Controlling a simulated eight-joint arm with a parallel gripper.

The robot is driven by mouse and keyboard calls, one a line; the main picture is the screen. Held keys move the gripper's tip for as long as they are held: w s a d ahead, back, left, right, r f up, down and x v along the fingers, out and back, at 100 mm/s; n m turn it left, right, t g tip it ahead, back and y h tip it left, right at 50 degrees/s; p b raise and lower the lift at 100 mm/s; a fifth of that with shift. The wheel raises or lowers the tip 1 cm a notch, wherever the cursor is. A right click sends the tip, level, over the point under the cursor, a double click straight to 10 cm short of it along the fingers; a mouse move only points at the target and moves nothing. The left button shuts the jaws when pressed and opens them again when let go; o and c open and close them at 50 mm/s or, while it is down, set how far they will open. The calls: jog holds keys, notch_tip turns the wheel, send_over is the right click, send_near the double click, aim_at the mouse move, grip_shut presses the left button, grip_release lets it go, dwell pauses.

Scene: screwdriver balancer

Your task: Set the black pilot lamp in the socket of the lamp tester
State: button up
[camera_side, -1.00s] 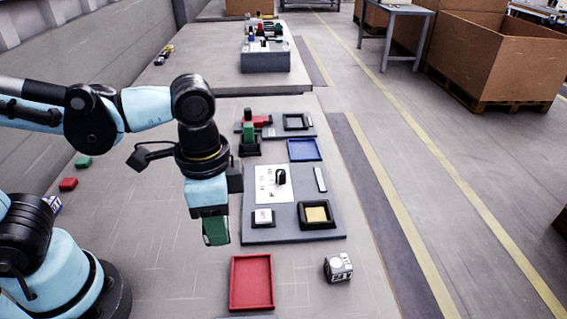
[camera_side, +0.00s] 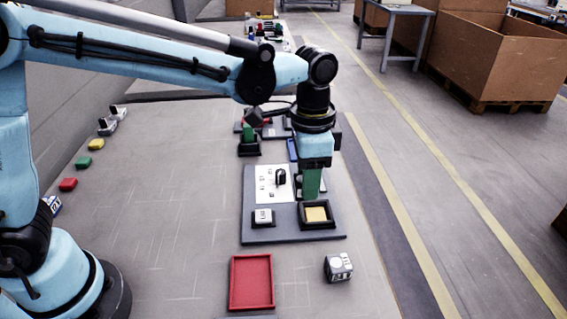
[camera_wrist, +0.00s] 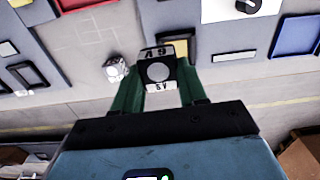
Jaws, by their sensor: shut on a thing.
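My gripper (camera_wrist: 160,92) has two green fingers, shut on a block-shaped lamp (camera_wrist: 160,72) with a round grey disc on its face and black-and-white lettering, including "6 V". In the side view my gripper (camera_side: 312,195) hangs over the right part of the lamp tester (camera_side: 275,236), a grey board with a white card and black knob. It is just behind and above a black square frame with a yellow floor (camera_side: 316,214), which looks like the socket. The yellow floor is bare where it shows. The held lamp is hidden by the fingers in the side view. Contact with the frame cannot be told.
A white block (camera_side: 263,215) sits in a dark holder on the board's front left. A red tray (camera_side: 251,308) and a pale cube with a disc (camera_side: 338,267) lie in front. Several small coloured blocks lie along the left. The table left of the board is clear.

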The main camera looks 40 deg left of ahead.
jog(key=shift+w+d+f, duration=0.1)
jog(key=shift+w+f, duration=0.6)
jog(key=shift+f, duration=0.7)
jog(key=shift+w+a+f, duration=0.1)
jog(key=shift+w+f, duration=0.6)
jog(key=shift+f, duration=0.7)
jog(key=shift+w+d+f, duration=0.1)
jog(key=shift+w+f, duration=0.6)
jog(key=shift+f, duration=0.7)
jog(key=o, duration=1.1)
jog(key=shift+o, duration=0.2)
notch_tip(320, 180, up, 12)
jog(key=shift+r, duration=0.15)
